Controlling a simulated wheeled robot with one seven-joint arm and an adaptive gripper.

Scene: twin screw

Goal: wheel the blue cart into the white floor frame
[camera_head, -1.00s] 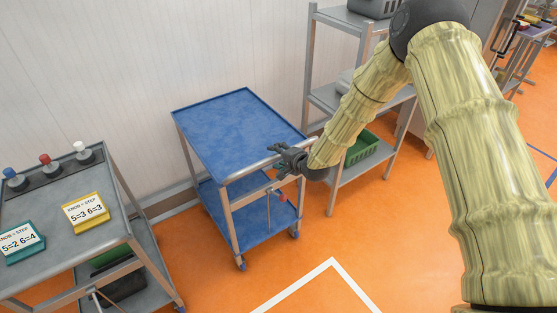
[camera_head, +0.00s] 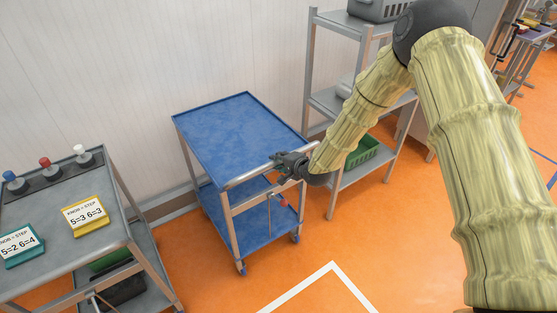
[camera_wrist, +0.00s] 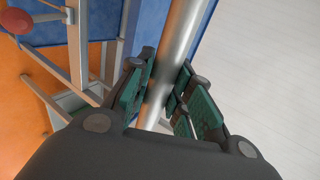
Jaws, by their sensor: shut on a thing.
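The blue cart (camera_head: 240,135) stands by the white wall, with a blue top, a blue lower shelf and a silver push bar on its near side. My gripper (camera_head: 281,162) is shut on the push bar. In the wrist view the silver bar (camera_wrist: 181,40) passes between the green-padded fingers of my gripper (camera_wrist: 165,90). The white floor frame (camera_head: 331,265) shows only as a corner on the orange floor, in front of the cart and a little to its right. The rest of the frame is cut off by the picture's lower edge.
A grey table (camera_head: 85,222) with several knobs and two step cards stands at the left. A grey shelf rack (camera_head: 345,184) with a green crate (camera_head: 362,151) stands close to the cart's right. Bare orange floor lies between cart and frame.

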